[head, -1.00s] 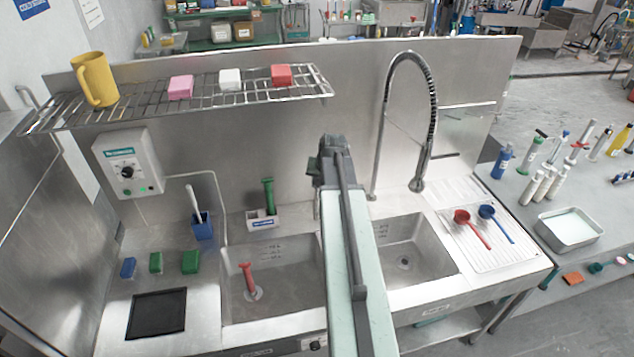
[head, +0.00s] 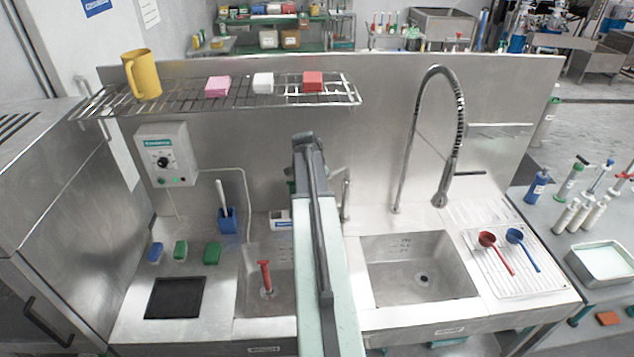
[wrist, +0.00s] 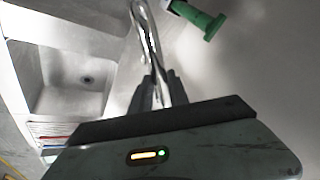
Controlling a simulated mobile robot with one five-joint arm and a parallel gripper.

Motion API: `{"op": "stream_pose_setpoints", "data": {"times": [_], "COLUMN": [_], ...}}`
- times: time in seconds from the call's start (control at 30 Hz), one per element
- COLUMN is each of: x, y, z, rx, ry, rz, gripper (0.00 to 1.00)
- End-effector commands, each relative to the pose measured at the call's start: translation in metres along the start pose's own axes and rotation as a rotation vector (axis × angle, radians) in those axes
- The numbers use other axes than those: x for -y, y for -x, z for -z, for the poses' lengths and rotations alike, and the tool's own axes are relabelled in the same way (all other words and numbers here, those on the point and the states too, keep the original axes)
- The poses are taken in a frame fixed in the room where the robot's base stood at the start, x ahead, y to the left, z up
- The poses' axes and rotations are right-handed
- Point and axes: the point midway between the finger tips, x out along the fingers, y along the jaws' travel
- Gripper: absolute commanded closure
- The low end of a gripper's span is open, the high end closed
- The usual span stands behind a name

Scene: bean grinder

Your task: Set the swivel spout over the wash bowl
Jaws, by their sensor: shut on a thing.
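The swivel spout (wrist: 150,40) is a thin bent metal pipe in the wrist view. My gripper (wrist: 160,88) is shut on it, with the dark fingers on either side. In the head view a short metal tap part (head: 346,190) shows just right of my arm, by the back wall; my gripper's fingers are hidden there. Two steel bowls lie below. The right bowl (head: 385,280) is empty with a drain, and the left bowl (head: 250,295) holds a red-handled plug. My arm covers part of the left bowl. I cannot tell which bowl the spout's tip is over.
A tall spring-hose tap (head: 460,120) stands behind the right bowl. Red (head: 488,240) and blue (head: 515,236) scoops lie on the drainboard. A wire shelf (head: 190,100) with a yellow mug is above. A green-handled tool (wrist: 212,25) is close to the spout.

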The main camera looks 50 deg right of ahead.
Motion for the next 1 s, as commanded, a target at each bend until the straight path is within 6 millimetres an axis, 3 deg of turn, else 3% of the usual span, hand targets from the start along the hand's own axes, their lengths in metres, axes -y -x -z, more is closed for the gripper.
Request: {"op": "stream_pose_setpoints", "data": {"times": [0.37, 0.4, 0.47, 0.8, 1.0], "x": [-0.008, -0.009, -0.010, -0.011, -0.010], "y": [-0.003, -0.003, -0.003, -0.002, 0.022], "z": [0.010, 0.011, 0.012, 0.014, 0.016], "rx": [0.000, -0.001, -0.001, -0.003, -0.003], "ry": [-0.018, -0.019, -0.020, -0.023, -0.022], "rz": [-0.006, -0.007, -0.007, -0.009, -0.009], "gripper": [1.00, 0.71, 0.58, 0.58, 0.58]}}
